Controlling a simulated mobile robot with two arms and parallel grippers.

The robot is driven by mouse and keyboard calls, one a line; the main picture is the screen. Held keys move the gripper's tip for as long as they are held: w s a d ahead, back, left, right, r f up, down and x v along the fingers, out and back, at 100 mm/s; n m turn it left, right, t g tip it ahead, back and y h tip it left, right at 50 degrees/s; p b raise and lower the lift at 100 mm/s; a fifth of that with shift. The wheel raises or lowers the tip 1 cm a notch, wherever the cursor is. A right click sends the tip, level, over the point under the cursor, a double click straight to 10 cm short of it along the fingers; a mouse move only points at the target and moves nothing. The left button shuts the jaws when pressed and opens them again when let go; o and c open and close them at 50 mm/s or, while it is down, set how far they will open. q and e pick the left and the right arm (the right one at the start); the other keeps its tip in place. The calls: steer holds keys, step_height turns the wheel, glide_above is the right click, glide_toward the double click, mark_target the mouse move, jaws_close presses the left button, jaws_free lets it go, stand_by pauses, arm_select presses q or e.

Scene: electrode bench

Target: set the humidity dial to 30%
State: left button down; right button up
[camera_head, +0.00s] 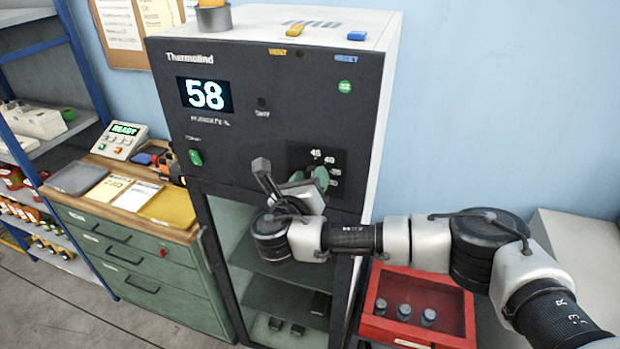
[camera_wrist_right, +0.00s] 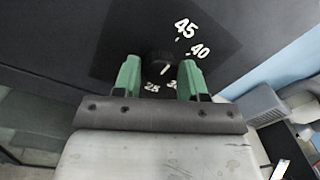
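The humidity dial is a dark round knob (camera_wrist_right: 160,64) on the cabinet's black front panel (camera_head: 250,130). A short white mark on it points toward the lower right in the right wrist view. Printed numbers 45, 40 and 25 show around it; another number is partly hidden by a finger. The lit display (camera_head: 205,95) above reads 58. My right gripper (camera_head: 308,176) is at the dial, its green fingers (camera_wrist_right: 160,74) on either side of the knob. Small gaps seem to show between fingers and knob, so it looks open. My left gripper is not in view.
A red tray (camera_head: 385,329) with small capped jars stands right of the cabinet, below my right arm. A green drawer unit (camera_head: 135,262) with notes and a READY device (camera_head: 118,141) is on the left. VENT (camera_head: 294,30) and RESET (camera_head: 357,36) buttons sit on the cabinet's top.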

steer(key=c, duration=0.5)
steer(key=shift+d+f+m+y+b, duration=0.1)
steer(key=shift+m+y+b, duration=0.15)
steer(key=shift+m+b, duration=4.7)
steer(key=shift+m+y+b, duration=0.25)
steer(key=shift+m+b, duration=3.1)
steer(key=shift+m, duration=3.2)
steer(key=o, duration=0.9)
